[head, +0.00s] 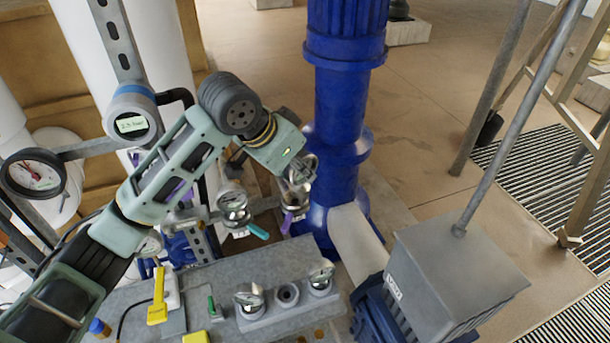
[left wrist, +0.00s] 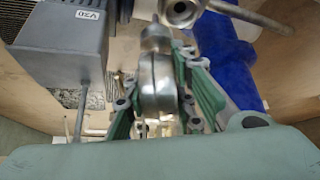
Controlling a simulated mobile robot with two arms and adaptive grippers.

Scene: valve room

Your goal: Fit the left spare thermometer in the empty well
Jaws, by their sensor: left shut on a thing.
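My left gripper (head: 300,176) is beside the blue column, above the valve pipework. In the left wrist view its green fingers are shut on a silver, round-bodied thermometer (left wrist: 157,82), seen edge-on with its stem end pointing up the picture. An open round metal fitting (left wrist: 181,9) on a pipe shows just beyond that end, apart from it; it looks like the empty well. In the head view the fingers partly hide the thermometer and its surroundings. On the grey bench, two silver dials (head: 249,297) (head: 321,275) stand on either side of an empty round holder (head: 287,294). My right gripper is not in view.
The blue column (head: 337,120) stands close to the gripper's right. A teal-handled valve (head: 257,230) and a purple-handled one (head: 287,222) sit below it. A grey motor box (head: 455,275) is at front right. A yellow tool (head: 158,298) lies on the bench.

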